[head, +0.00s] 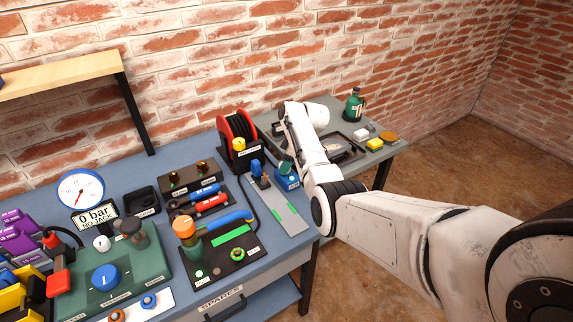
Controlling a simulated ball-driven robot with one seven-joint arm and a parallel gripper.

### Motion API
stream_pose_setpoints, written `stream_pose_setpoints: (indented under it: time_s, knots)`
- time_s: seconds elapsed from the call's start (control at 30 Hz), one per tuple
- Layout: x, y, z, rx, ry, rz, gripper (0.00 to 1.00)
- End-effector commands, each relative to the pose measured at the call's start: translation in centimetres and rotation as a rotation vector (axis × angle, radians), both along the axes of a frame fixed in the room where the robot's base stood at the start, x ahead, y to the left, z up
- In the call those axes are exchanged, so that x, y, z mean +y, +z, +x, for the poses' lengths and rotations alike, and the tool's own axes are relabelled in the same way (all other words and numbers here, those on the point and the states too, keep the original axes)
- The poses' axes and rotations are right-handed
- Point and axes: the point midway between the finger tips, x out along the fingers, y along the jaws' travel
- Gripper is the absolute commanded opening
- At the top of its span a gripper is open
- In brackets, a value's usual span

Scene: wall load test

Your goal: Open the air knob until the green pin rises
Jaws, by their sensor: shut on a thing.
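A blue round knob (105,277) sits on a green panel (148,283) at the lower left. Which knob is the air knob is not readable. To the right, a dark board (221,268) carries an orange-capped post (185,230), a blue lever and a green ring (238,254). I cannot pick out a green pin. My arm reaches from the right over the bench's right end, near a blue block (287,180). My gripper's fingers are hidden behind my arm.
A red and black reel (237,137) stands at the bench's back. Red and blue cylinders (212,203) lie before it. Purple and yellow parts crowd the left edge. A side table (385,155) holds a green can (353,106). A brick wall closes the back.

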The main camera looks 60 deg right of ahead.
Motion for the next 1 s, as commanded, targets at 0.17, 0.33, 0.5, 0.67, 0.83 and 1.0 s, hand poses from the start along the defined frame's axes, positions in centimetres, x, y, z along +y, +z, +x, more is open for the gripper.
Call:
stream_pose_setpoints:
  time_s: [0.17,0.33,0.5,0.67,0.83,1.0]
  knots:
    - [0.0,0.1,0.0,-0.001,0.000,-0.001,0.13]
    - [0.0,0.1,0.0,-0.001,0.000,-0.001,0.51]
    - [0.0,0.0,0.0,0.000,0.000,-0.001,0.67]
    - [0.0,0.0,0.0,0.000,-0.001,-0.001,0.69]
    - [-0.1,0.3,-0.1,-0.001,-0.002,-0.001,0.69]
    - [-0.3,2.1,-0.8,-0.003,-0.002,-0.003,0.69]
